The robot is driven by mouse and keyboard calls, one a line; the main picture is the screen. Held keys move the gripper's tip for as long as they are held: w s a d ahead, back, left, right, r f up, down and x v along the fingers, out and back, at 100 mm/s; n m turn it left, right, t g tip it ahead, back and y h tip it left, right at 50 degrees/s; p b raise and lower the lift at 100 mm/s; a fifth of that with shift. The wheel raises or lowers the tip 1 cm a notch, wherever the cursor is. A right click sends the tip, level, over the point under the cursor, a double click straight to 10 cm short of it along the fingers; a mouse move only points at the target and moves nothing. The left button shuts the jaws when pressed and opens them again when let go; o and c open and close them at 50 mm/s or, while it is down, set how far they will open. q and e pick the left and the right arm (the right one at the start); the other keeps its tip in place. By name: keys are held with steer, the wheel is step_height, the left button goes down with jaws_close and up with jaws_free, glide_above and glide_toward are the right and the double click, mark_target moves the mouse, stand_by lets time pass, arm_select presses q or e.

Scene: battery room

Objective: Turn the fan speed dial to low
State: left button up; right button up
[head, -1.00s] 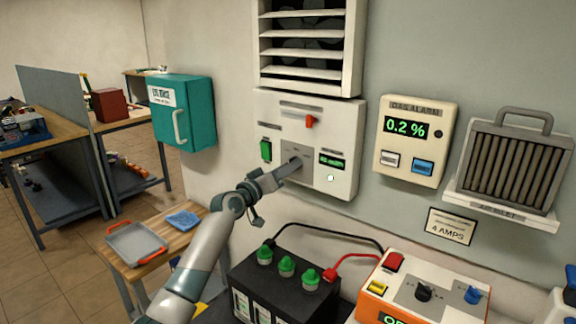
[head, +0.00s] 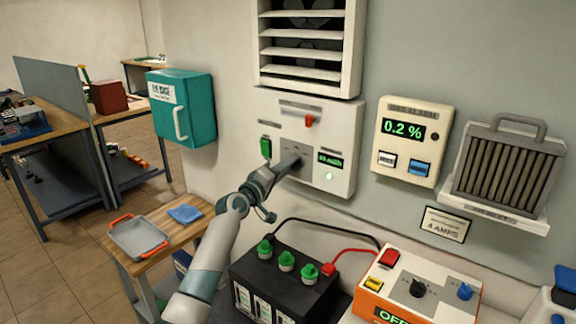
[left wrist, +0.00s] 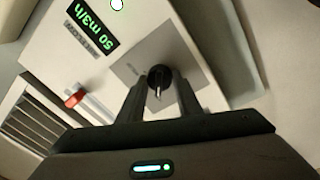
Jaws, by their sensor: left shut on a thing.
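The fan control box (head: 338,118) is a white panel on the wall below a louvred vent. Its fan speed dial (left wrist: 160,74) is a black knob on a grey plate, seen in the left wrist view. My left gripper (left wrist: 157,94) is shut on the dial, one finger on each side. In the head view my left gripper (head: 286,166) reaches the grey plate and hides the dial. A green display (head: 330,159) on the box reads about 50 m3/h in the left wrist view (left wrist: 93,24). My right gripper is not in view.
A black battery (head: 285,285) with green caps and an orange charger (head: 420,285) stand below the box. A gas alarm (head: 409,140) and an air inlet filter (head: 505,168) hang to the right. A teal eye wash cabinet (head: 182,108) hangs left.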

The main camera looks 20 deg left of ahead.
arm_select(q)
steer(key=o, duration=1)
steer(key=shift+o, duration=0.2)
steer(key=shift+s, duration=0.15)
steer(key=b+v, duration=0.4)
steer(key=v, duration=1.3)
steer(key=shift+f, duration=0.1)
